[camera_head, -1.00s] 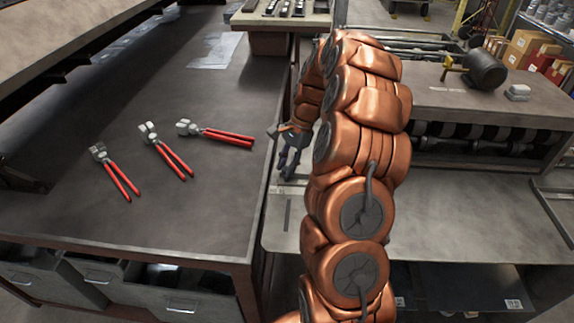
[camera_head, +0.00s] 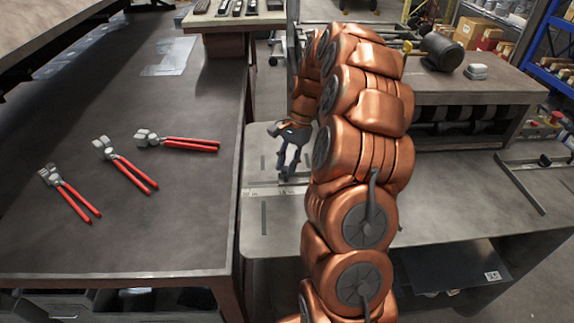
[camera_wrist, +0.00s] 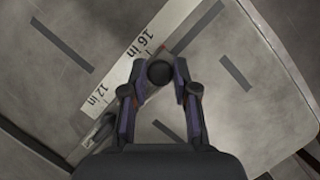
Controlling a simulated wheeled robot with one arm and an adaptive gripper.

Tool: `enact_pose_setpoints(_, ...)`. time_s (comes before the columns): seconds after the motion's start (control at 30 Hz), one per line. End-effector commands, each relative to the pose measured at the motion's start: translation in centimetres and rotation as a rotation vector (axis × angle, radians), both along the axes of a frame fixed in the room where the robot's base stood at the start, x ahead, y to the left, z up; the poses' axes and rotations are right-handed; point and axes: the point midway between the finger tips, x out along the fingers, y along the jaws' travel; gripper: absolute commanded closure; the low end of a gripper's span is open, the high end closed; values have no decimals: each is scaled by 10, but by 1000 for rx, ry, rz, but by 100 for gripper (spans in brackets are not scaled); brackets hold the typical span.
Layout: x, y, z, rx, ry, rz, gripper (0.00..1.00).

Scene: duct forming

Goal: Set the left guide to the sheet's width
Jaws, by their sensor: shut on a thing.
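My gripper (camera_wrist: 160,90) has its two fingers closed around a dark round knob (camera_wrist: 160,73) above the feed table. In the head view my gripper (camera_head: 289,160) is low over the table's left part, and the knob is too small to make out. A white scale (camera_wrist: 136,68) marked 12 in and 16 in runs diagonally under the fingers. The knob is beside the 16 in mark, and a short red mark shows beyond it. The left guide's body is mostly hidden by my gripper. I cannot make out the sheet.
The feed table (camera_head: 262,225) has dark slots (camera_wrist: 236,75). A long bar (camera_head: 522,184) lies at its right, and a roller machine (camera_head: 455,92) stands behind. The left workbench (camera_head: 150,235) holds several red-handled pliers (camera_head: 125,165). My arm hides the table's middle.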

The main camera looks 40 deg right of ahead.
Motion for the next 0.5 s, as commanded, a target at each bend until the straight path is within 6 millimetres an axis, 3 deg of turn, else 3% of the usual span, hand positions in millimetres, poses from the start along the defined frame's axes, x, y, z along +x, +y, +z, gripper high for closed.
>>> enact_pose_setpoints(0.17, 0, -2, 0, -4, -1, -1, 100)
enact_pose_setpoints(0.2, 0, -2, 0, -4, -1, -1, 67)
enact_pose_setpoints(0.4, 0, -1, 0, -2, -1, -2, 48)
enact_pose_setpoints(0.5, 0, -1, 0, -1, 0, -2, 48)
